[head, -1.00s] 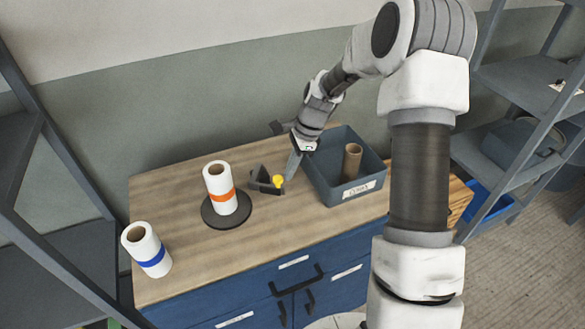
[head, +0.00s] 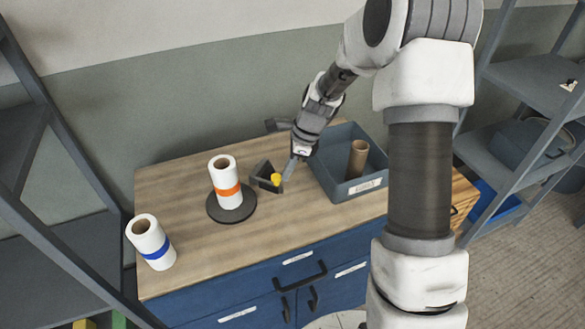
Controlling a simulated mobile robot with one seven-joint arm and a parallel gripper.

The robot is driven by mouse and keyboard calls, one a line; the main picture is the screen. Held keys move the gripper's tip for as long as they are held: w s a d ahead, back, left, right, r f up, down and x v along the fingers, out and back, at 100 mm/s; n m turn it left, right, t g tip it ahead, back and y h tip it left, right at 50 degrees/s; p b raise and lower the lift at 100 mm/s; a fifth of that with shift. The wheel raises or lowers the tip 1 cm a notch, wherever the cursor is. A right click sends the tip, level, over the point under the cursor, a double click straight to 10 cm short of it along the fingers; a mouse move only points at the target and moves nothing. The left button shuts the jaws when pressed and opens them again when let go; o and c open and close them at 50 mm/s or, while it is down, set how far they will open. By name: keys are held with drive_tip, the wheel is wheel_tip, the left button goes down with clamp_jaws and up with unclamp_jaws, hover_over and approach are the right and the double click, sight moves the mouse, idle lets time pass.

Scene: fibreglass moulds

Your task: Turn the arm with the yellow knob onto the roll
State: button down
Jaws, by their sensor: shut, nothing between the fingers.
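The yellow knob (head: 276,179) sits on the end of a dark arm (head: 264,172) on the wooden bench top. The arm stands just right of a white roll with an orange band (head: 226,180), apart from it. That roll stands upright on a round dark base (head: 241,212). My gripper (head: 288,176) is shut, its tip low beside the yellow knob on its right. I cannot tell whether it touches the knob. My gripper partly hides the space behind the knob.
A white roll with a blue band (head: 150,243) stands at the bench's left front corner. A grey bin (head: 360,188) holding a brown cardboard tube (head: 357,158) is right of my gripper. Bare bench top (head: 190,265) lies in front. Shelves flank the bench.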

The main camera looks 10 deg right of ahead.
drive_tip(key=a+m+t+p, duration=0.1)
drive_tip(key=a+m+p, duration=0.3)
drive_tip(key=a, duration=0.4)
drive_tip(key=shift+s+a+m+t+h, duration=0.2)
drive_tip(key=shift+a+m+t+h, duration=0.15)
drive_tip(key=shift+m, duration=0.45)
